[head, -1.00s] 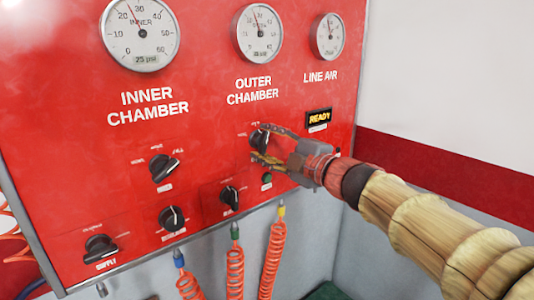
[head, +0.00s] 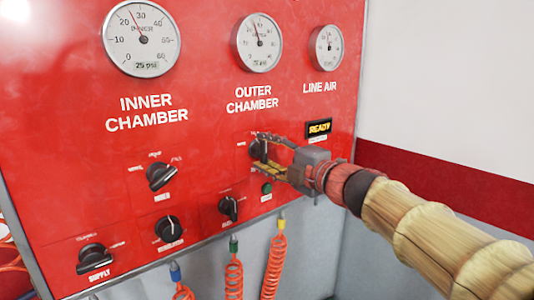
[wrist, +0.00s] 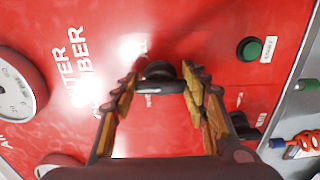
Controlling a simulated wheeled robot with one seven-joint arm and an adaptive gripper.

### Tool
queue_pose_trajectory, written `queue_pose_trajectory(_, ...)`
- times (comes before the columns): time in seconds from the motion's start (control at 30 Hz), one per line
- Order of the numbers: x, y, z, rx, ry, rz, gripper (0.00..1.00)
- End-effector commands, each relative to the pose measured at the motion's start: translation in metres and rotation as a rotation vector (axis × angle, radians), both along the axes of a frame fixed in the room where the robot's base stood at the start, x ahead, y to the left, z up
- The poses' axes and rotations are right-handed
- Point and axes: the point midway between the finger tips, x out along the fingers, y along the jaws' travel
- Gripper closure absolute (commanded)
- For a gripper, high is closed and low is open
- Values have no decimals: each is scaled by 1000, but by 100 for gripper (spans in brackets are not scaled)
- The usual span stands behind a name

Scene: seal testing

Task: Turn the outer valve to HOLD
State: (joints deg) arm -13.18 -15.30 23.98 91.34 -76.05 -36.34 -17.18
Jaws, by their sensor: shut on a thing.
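The outer valve is a dark knob (head: 256,151) on the red panel, below the OUTER CHAMBER label and gauge. It also shows in the wrist view (wrist: 158,71), between the fingertips. My gripper (head: 262,154) reaches in from the right, its fingers above and below the knob in the head view. In the wrist view my gripper (wrist: 160,88) is closed on the knob, one finger on each side. The fingers cover part of the knob and its position labels, so I cannot read where it points.
The inner valve knob (head: 160,176) is to the left. Other knobs sit lower, including the supply knob (head: 92,258) and one below my gripper (head: 229,208). A green button (head: 267,188) is just below my fingers. Orange coiled hoses (head: 273,265) hang underneath. A lit READY display (head: 319,128) is above.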

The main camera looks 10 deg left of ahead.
Motion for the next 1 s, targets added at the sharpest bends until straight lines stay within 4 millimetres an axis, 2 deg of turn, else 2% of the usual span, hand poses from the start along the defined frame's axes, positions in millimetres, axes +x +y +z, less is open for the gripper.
queue_pose_trajectory(0.03,0,0,-2,-2,3,1,81)
queue_pose_trajectory(0.07,0,0,-2,-2,3,1,54)
queue_pose_trajectory(0.37,0,0,-1,0,1,0,37)
queue_pose_trajectory(0.73,-2,-3,0,1,1,-1,36)
queue_pose_trajectory(0.87,-11,-14,0,0,0,-3,36)
queue_pose_trajectory(1.0,-29,-34,1,0,-1,-4,36)
